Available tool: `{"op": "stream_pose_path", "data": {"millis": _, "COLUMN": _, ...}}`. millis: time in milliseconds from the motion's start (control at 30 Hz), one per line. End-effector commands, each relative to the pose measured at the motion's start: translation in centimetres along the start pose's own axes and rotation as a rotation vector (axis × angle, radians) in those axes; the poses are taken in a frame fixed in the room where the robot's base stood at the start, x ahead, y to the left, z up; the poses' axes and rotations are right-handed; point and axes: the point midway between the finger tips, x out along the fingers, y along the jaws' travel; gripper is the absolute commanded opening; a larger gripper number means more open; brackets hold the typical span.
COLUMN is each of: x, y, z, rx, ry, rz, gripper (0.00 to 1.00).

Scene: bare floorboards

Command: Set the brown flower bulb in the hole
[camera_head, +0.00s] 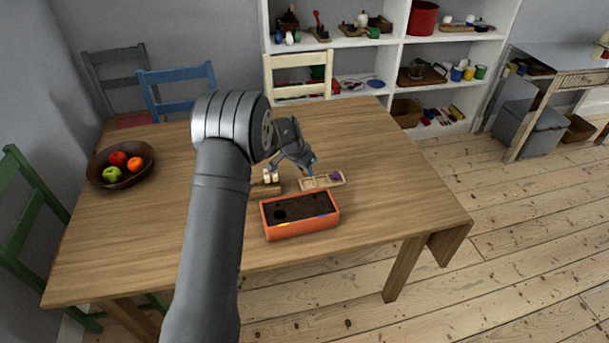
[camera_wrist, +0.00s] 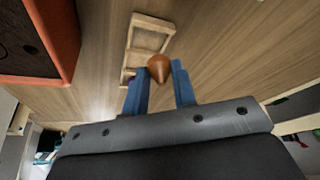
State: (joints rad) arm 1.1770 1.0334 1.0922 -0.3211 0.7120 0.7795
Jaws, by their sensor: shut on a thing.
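The brown flower bulb (camera_wrist: 159,66) is between the blue fingers of my gripper (camera_wrist: 157,78) in the wrist view, its rounded end out past the fingertips. My gripper (camera_head: 308,172) is shut on it, over the small wooden tray (camera_head: 322,184) in the head view; the bulb is too small there to make out clearly. The tray also shows beyond the bulb in the wrist view (camera_wrist: 151,19). The orange planter (camera_head: 302,227) stands in front of the tray, filled with dark soil. A dark round hole (camera_head: 280,214) is in the soil's left part.
A purple thing (camera_head: 336,176) lies in the tray's right end. A small wooden block with pale pieces (camera_head: 269,178) stands left of the tray. A fruit bowl (camera_head: 139,177) is at the table's far left. The table's right side is clear.

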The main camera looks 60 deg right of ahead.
Motion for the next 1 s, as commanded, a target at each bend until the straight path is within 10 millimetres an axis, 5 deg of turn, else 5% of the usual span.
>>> {"op": "stream_pose_path", "data": {"millis": 300, "x": -4.1, "y": 7.5, "z": -1.8, "rx": 0.006, "ry": 0.005, "rz": -0.001, "gripper": 0.0}}
{"op": "stream_pose_path", "data": {"millis": 600, "x": -6.4, "y": 10.8, "z": -2.2, "rx": 0.0, "ry": 0.005, "rz": -0.003, "gripper": 0.0}}
{"op": "stream_pose_path", "data": {"millis": 767, "x": -8.3, "y": 9.5, "z": 1.0, "rx": -0.017, "ry": 0.007, "rz": -0.007, "gripper": 0.0}}
{"op": "stream_pose_path", "data": {"millis": 1000, "x": -12.1, "y": 7.2, "z": 9.0, "rx": -0.049, "ry": 0.012, "rz": -0.022, "gripper": 0.0}}
